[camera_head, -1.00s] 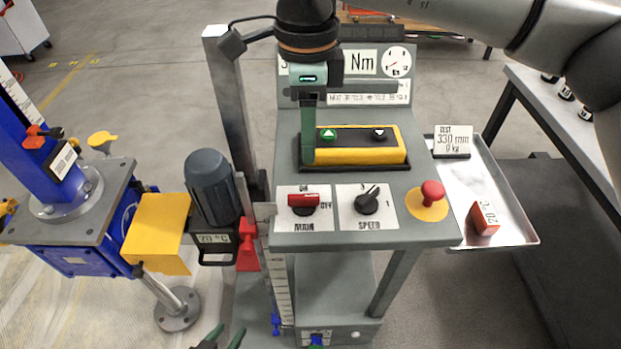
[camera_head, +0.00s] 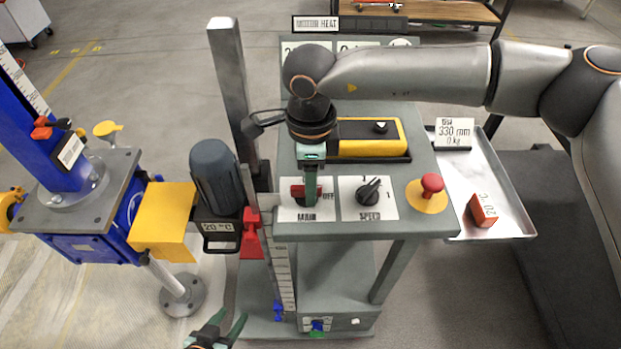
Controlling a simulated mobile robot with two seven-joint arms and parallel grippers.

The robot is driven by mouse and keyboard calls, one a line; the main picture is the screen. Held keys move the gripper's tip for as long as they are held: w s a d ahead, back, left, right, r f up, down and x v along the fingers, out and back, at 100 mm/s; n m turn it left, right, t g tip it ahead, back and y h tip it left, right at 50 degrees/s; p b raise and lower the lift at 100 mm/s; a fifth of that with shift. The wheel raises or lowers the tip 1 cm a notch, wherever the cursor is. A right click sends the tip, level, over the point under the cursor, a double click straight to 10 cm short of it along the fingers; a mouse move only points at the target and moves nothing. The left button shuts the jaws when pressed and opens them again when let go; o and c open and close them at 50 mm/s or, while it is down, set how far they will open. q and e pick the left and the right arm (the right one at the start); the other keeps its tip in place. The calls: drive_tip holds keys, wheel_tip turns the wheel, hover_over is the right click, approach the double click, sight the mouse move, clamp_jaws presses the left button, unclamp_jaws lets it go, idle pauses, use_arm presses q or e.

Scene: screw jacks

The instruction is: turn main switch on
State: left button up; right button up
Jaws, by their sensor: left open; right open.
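The main switch (camera_head: 298,191) is a red knob on a white plate labelled MAIN, at the front left of the grey console (camera_head: 345,231). My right gripper (camera_head: 310,198) points down at the knob, its green finger in front of the knob's middle. Red shows on both sides of the finger. I cannot tell whether finger and knob touch, and the knob's exact angle is partly hidden. The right gripper is open. My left gripper (camera_head: 228,328) is low at the bottom edge, its green-tipped fingers spread and empty, away from the switch.
Right of the switch are a black speed knob (camera_head: 369,192) and a red mushroom button (camera_head: 431,184). A yellow-and-black button box (camera_head: 368,146) lies behind. A grey motor (camera_head: 217,178) and post (camera_head: 229,90) stand left; a metal tray (camera_head: 508,217) is at right.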

clamp_jaws()
idle(0.4)
